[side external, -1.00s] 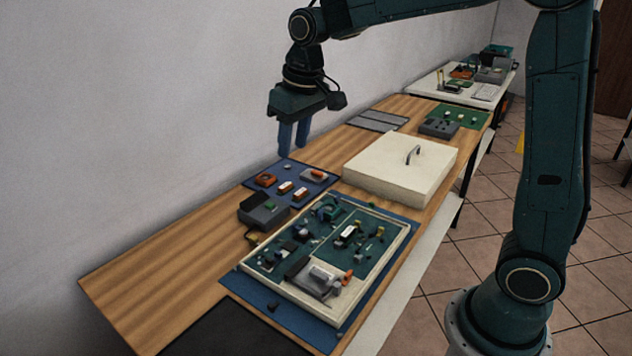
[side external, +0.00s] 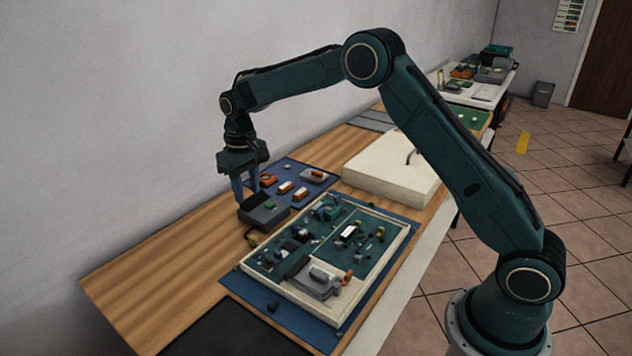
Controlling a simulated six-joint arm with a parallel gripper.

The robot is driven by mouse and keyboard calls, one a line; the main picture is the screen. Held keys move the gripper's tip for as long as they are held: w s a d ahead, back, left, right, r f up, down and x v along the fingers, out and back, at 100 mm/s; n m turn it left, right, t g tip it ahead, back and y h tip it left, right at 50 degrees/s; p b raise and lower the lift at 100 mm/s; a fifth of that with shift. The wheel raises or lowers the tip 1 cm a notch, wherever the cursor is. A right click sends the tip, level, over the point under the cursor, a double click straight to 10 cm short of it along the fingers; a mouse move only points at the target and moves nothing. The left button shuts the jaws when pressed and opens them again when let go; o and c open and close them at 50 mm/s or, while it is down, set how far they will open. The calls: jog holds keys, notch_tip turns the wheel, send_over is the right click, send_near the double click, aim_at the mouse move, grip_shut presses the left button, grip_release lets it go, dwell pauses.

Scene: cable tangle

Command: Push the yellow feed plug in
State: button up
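A small yellow piece (side external: 252,240), likely the yellow feed plug, lies at the front left of a dark grey box (side external: 272,221) with a green spot on top. It is too small to tell whether it is seated in anything. My gripper (side external: 246,192) points down at the back left of the grey box. Its two blue fingers are apart with nothing seen between them. The left fingertip appears close to the box's back corner; I cannot tell whether it touches.
A cream-rimmed tray (side external: 329,316) with a green board, several parts and cables lies right of the grey box. A blue mat (side external: 290,172) with orange parts is behind. A cream lidded box (side external: 380,180) stands further back. The wooden bench (side external: 165,270) is clear at left.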

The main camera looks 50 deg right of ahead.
aim_at(253, 237)
jog(key=shift+f, duration=0.3)
notch_tip(253, 237, down, 14)
jog(key=shift+r, duration=0.25)
dwell(0.5)
grip_shut()
